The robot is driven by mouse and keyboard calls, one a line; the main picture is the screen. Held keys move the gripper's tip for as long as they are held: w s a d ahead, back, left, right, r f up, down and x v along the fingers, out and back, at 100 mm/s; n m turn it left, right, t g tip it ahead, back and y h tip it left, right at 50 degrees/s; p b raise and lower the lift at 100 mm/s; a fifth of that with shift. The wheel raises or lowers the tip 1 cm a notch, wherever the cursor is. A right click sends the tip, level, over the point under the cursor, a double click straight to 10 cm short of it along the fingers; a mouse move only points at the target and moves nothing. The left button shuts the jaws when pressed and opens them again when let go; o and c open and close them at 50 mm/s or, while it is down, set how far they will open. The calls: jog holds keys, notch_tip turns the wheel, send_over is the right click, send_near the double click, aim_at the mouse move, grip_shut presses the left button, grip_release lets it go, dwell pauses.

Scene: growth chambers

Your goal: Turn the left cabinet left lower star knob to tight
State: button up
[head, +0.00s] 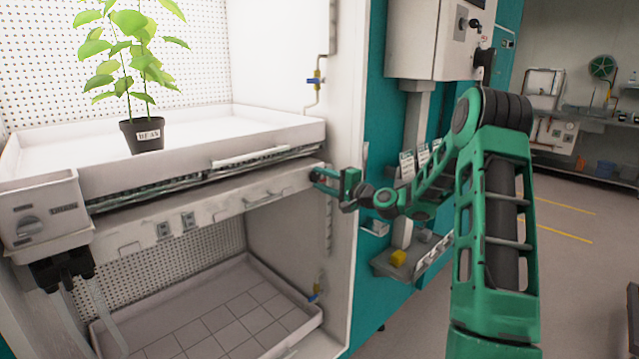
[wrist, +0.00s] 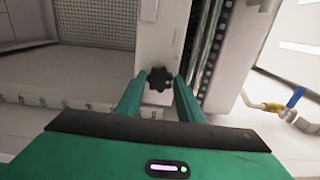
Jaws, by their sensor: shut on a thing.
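A black star knob (wrist: 160,79) sits on the end of a pale beam (wrist: 158,45) in the wrist view. My gripper (wrist: 160,84) has one green finger on each side of the knob and is shut on it. In the head view my gripper (head: 317,179) reaches in from the right to the right end of the front rail (head: 225,203) under the upper tray. The knob is very small there and partly covered by the fingers. The wrist view does not show clearly how tight the knob is.
A potted bean plant (head: 143,135) stands on the upper tray (head: 250,118). A grey control box (head: 40,215) is at the rail's left end. A lower tray (head: 305,312) lies below. A blue-handled valve (head: 315,81) is on the cabinet's right wall. A side shelf (head: 385,268) holds a yellow block.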

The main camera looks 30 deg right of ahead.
jog(key=shift+d+f, duration=0.1)
jog(key=shift+d, duration=0.2)
jog(key=o, duration=0.9)
jog(key=shift+o, duration=0.8)
jog(key=shift+a, duration=0.1)
jog(key=v, duration=1)
jog(key=shift+s, duration=0.35)
